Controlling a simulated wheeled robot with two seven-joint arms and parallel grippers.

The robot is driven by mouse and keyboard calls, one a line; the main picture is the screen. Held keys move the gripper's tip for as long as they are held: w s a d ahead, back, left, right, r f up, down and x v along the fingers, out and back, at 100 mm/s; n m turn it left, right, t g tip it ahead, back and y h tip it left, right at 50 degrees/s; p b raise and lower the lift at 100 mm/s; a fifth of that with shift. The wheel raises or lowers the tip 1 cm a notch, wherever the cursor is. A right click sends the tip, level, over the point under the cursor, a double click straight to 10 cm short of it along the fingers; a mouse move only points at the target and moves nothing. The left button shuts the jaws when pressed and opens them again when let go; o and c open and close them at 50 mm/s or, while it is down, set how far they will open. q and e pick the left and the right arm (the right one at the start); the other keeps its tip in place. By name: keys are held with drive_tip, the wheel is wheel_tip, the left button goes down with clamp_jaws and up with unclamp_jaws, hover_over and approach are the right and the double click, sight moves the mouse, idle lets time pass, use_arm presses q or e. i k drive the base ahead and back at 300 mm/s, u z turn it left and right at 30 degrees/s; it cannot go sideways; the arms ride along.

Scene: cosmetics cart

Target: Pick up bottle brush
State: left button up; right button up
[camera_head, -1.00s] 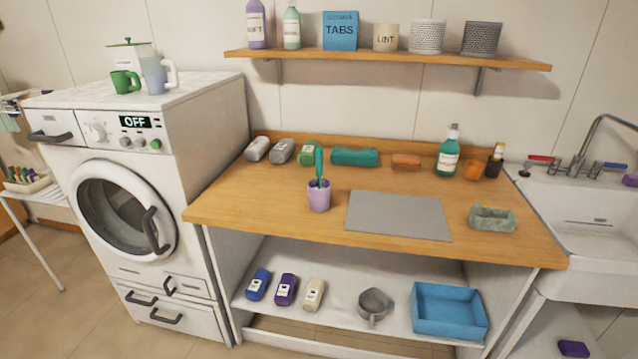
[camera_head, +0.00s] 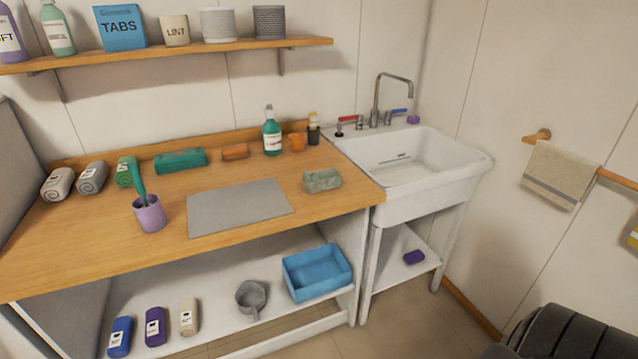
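A green brush-like tool (camera_head: 138,180) stands tilted in a purple cup (camera_head: 150,216) on the left part of the wooden counter. It looks like the bottle brush, but its lower end is hidden inside the cup. Neither of my grippers shows in the head view.
On the counter (camera_head: 75,240) are a grey mat (camera_head: 238,206), rolled cloths (camera_head: 92,178), a green spray bottle (camera_head: 271,134) and a stone-like dish (camera_head: 322,181). The sink (camera_head: 405,155) is to the right. A dark ribbed object (camera_head: 560,335), unclear what, fills the lower right corner.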

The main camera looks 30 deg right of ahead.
sight(134, 170)
drive_tip(key=u, duration=0.05)
drive_tip(key=k, duration=0.45)
drive_tip(key=z, duration=0.8)
drive_tip(key=i, duration=1.5)
drive_tip(key=u, duration=0.35)
